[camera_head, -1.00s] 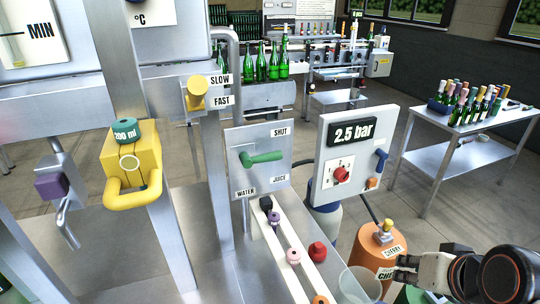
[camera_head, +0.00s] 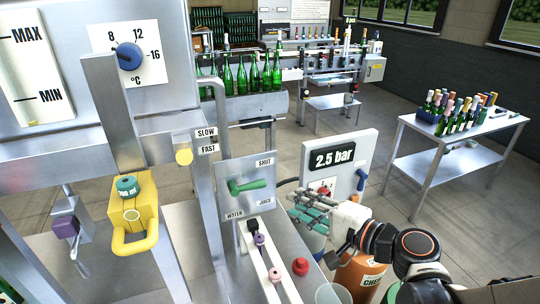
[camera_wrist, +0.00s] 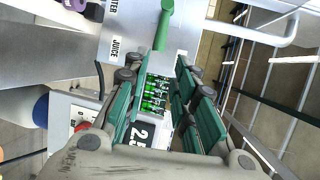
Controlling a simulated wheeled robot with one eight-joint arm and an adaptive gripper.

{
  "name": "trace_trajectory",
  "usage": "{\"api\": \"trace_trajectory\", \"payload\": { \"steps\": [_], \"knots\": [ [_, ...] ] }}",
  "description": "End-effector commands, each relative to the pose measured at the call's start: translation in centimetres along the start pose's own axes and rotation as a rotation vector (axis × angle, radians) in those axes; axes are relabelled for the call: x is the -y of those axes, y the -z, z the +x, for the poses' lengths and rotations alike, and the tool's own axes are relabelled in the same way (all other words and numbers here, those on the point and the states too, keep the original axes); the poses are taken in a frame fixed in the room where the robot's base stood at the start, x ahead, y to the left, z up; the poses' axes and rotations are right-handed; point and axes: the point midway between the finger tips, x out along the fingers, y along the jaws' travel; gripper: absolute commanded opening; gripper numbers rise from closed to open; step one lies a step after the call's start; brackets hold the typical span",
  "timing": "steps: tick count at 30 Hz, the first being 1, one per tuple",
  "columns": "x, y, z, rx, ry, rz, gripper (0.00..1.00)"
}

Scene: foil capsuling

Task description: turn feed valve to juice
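The feed valve's green lever (camera_head: 250,185) is on a steel plate (camera_head: 228,205) labelled SHUT at upper right, WATER (camera_head: 235,215) at lower left and JUICE (camera_head: 265,201) at lower right. The lever lies nearly level, its free end to the right, between SHUT and JUICE. My gripper (camera_head: 304,207) is right of the plate, in front of the gauge panel, apart from the lever. In the wrist view my gripper (camera_wrist: 153,72) has its two green-padded fingers spread with nothing held. The lever (camera_wrist: 163,25) and JUICE label (camera_wrist: 125,50) are beyond the fingertips there.
The 2.5 bar panel (camera_head: 362,140) stands behind my gripper, partly covered by it. A yellow filler block (camera_head: 134,215) is at left. An orange cylinder (camera_head: 358,275) stands beneath my arm.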

Motion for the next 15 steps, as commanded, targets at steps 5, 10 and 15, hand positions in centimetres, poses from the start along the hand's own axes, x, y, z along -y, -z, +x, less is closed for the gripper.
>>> {"api": "trace_trajectory", "payload": {
  "steps": [5,10,15],
  "knots": [
    [-0.1,-0.1,1.7,0.004,0.002,0.001,0.25],
    [-0.2,-0.1,4.8,0.005,0.000,0.000,0.25],
    [-0.1,-0.1,8.2,0.004,0.001,0.000,0.25]
  ]
}}
